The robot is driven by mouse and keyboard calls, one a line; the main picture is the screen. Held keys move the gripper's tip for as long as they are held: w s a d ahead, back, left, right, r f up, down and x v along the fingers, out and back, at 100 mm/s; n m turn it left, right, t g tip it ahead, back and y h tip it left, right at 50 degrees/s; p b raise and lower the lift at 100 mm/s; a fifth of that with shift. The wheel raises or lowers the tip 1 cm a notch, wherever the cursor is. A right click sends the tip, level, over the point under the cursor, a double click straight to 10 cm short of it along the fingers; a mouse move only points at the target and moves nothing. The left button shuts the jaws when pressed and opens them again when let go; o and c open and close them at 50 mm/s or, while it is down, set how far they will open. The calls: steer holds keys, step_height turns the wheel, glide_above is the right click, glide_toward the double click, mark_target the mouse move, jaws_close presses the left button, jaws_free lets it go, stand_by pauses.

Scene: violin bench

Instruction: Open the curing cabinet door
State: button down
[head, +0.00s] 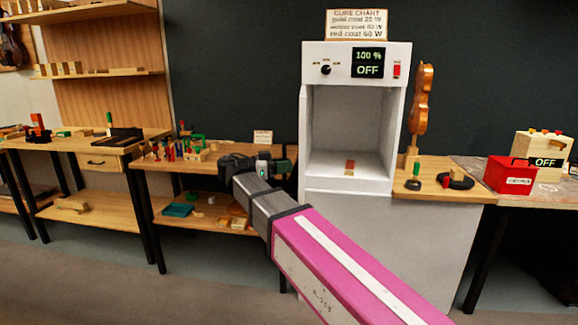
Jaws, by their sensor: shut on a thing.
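The white curing cabinet (357,90) stands right of centre, with a display reading 100 % and OFF, a knob and a red switch. Its chamber front looks open, and a small red and tan block (350,167) lies on the chamber floor. A thin white strip at the left front edge looks like the door (302,140), seen almost edge-on and swung to the left. My gripper (285,165) is at this edge, left of the chamber. It is shut, apparently on the door's handle; the fingers and wrist hide the grip itself.
A wooden bench (155,185) with coloured clamps stands left of the cabinet, behind my arm. A violin body (421,98) stands on the right bench beside the cabinet. A red box (510,175) is farther right. Floor shows in front of the left benches.

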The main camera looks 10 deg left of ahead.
steer(key=shift+s, duration=0.15)
steer(key=c, duration=1.1)
jaws_free()
steer(key=shift+a, duration=0.1)
steer(key=shift+c, duration=0.2)
